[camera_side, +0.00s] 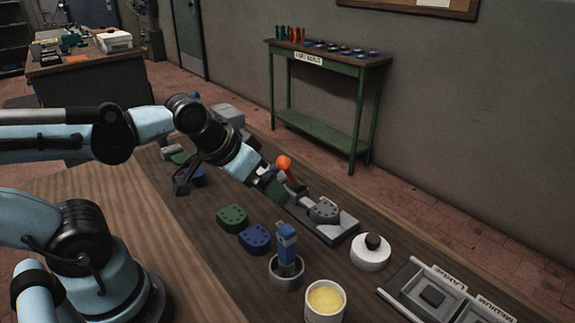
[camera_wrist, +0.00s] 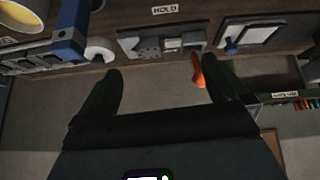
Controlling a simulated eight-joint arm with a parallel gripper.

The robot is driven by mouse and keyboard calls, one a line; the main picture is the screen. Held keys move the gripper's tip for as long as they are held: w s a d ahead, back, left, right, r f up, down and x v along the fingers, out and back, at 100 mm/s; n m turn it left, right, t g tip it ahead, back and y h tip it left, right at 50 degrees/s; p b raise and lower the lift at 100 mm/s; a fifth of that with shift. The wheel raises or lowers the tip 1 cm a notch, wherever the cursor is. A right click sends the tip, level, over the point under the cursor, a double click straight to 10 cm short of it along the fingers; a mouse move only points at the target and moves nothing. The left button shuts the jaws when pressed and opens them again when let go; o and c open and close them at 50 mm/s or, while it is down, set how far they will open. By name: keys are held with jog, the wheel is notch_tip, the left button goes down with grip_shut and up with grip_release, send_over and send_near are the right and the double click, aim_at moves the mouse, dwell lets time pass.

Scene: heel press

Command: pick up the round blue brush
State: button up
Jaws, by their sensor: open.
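The blue brush (camera_side: 287,246) stands upright in a grey round cup (camera_side: 287,275) on the bench, in the side view. In the wrist view a blue block-like handle (camera_wrist: 70,32), seemingly the same brush, shows at upper left, beyond the left finger. My gripper (camera_side: 272,187) is beside the press, behind and left of the brush in the side view, and well apart from it. In the wrist view my gripper (camera_wrist: 163,68) has its two dark green fingers wide apart with nothing held between them. The brush's lower end is hidden in the cup.
A press (camera_side: 335,226) with an orange knob (camera_side: 284,162) is close to my gripper. Green (camera_side: 232,217) and blue (camera_side: 255,238) heel-shaped pads lie left of the cup. A yellow-filled pot (camera_side: 325,300), a white round container (camera_side: 370,254) and a labelled tray (camera_side: 420,285) stand nearby.

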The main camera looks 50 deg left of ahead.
jog(key=shift+a+f+m, duration=0.1)
jog(key=shift+a+m, duration=0.05)
jog(key=shift+m, duration=0.15)
jog(key=shift+c, duration=1)
jog(key=c, duration=0.6)
jog(key=shift+o, duration=0.2)
jog(key=g, duration=0.7)
send_near(287, 229)
jog(key=shift+s+a+f, duration=0.15)
jog(key=shift+s+a, duration=0.1)
jog(key=shift+s, duration=0.05)
jog(key=shift+s+d, duration=0.1)
jog(key=shift+d, duration=0.05)
notch_tip(287, 229, down, 7)
jog(key=shift+r, duration=0.15)
jog(key=f, duration=0.3)
jog(key=shift+w+d+f, duration=0.15)
jog(key=shift+w+d, duration=0.05)
jog(key=shift+w, duration=0.1)
jog(key=shift+f, duration=0.9)
